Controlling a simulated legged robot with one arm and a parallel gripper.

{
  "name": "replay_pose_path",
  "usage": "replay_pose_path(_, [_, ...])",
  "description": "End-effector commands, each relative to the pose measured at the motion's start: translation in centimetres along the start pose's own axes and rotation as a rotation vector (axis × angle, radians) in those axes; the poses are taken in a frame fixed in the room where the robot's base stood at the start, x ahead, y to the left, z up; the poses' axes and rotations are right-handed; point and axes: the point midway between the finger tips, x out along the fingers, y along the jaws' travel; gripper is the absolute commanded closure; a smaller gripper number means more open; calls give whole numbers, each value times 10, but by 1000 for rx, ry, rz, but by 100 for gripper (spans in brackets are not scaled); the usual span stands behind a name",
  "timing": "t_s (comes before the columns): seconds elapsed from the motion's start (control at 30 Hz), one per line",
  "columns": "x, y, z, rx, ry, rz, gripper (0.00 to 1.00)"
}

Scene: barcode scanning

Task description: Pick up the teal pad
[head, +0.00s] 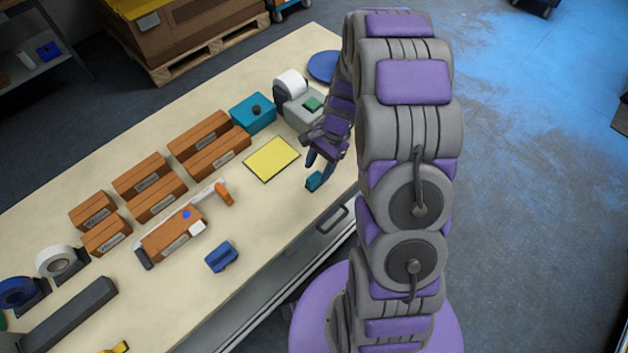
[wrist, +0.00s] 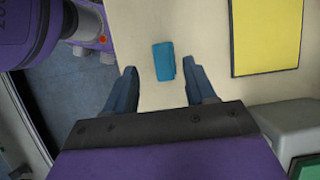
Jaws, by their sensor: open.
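The teal pad (head: 314,181) is a small block lying on the cream table near its front edge. It also shows in the wrist view (wrist: 164,61), just beyond my fingertips and between their lines. My gripper (head: 320,164) hangs over the table by the pad, fingers pointing down. The pad looks apart from both fingers, though the exact height gap cannot be told.
A yellow sheet (head: 271,159) lies left of the pad. A teal box (head: 253,113) and a label printer (head: 297,104) stand behind. Several brown boxes (head: 199,135), a blue block (head: 221,256) and an orange-handled tool (head: 224,194) are further left. The table's front edge is close by.

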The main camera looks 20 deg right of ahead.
Motion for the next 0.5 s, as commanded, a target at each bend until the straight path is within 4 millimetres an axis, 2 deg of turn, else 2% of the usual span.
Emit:
replay_pose_path(0.27, [41,-4,-3,1,-3,3,45])
replay_pose_path(0.5, [45,-4,-3,1,0,0,45])
